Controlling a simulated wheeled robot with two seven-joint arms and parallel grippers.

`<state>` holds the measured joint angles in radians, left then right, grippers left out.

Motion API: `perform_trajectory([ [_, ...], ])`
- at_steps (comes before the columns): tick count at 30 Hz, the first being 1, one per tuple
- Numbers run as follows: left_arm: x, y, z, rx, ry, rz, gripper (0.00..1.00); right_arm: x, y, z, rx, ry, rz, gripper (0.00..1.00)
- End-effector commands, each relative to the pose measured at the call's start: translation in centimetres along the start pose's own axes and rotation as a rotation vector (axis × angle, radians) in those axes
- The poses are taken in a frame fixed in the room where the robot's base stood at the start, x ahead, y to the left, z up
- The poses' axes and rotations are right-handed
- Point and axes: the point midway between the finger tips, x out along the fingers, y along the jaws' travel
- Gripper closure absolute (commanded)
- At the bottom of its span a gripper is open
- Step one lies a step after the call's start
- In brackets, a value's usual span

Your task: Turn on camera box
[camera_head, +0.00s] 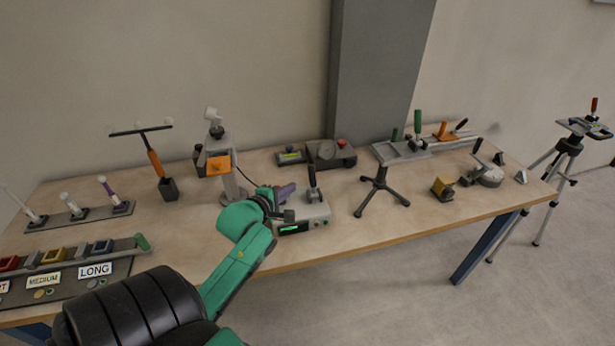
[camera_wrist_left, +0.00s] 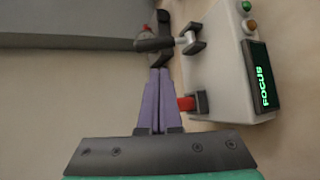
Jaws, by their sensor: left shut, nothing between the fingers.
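The camera box (camera_head: 316,212) is a small pale box on the table near its front edge, with a lit green display. In the left wrist view the box (camera_wrist_left: 218,70) is at the right, and its display (camera_wrist_left: 261,77) reads FOCUS. A dark lever (camera_head: 313,184) stands on the box. A red switch part (camera_wrist_left: 186,103) with a dark housing sits at the box's edge. My left gripper (camera_head: 287,192) is at the box's left side, its purple fingers (camera_wrist_left: 156,98) shut and empty. The fingers are right beside the red part; I cannot tell if they touch.
A stand with an orange block (camera_head: 219,165) is behind my left gripper. A black tripod stand (camera_head: 380,190) is right of the box. A grey device with a red button (camera_head: 330,153) is behind. A labelled tray (camera_head: 120,275) lies at the left front. Bare table lies between.

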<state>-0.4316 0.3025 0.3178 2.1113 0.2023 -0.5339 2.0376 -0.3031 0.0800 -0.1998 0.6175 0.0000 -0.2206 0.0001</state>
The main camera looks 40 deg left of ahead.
Motion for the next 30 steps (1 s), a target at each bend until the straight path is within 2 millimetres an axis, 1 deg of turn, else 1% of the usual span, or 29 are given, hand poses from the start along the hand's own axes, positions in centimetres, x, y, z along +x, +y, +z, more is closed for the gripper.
perform_trajectory([
  [3,0.0,0.5,-0.2,-0.043,-0.003,0.019,1.00,0.0,0.1,-0.4,0.000,0.006,0.001,0.47],
  [10,0.1,0.5,-0.2,-0.040,-0.003,0.017,1.00,0.0,0.1,-0.4,0.000,0.007,0.001,0.47],
  [13,0.6,0.5,-0.2,-0.039,-0.002,0.016,1.00,-0.1,0.1,-0.4,0.000,0.007,0.001,0.47],
  [17,2.6,0.7,-0.1,-0.037,-0.002,0.017,1.00,-0.3,0.1,-0.4,-0.001,0.007,0.001,0.47],
  [24,7.7,0.7,-0.1,-0.036,-0.002,0.017,1.00,-0.6,0.1,-0.4,-0.001,0.006,0.001,0.47],
  [27,9.1,0.6,-0.1,-0.038,-0.002,0.016,1.00,-0.5,0.1,-0.4,-0.001,0.006,0.001,0.47],
  [30,9.9,0.6,-0.1,-0.037,-0.002,0.015,1.00,-0.5,0.1,-0.4,0.000,0.006,0.001,0.47],
])
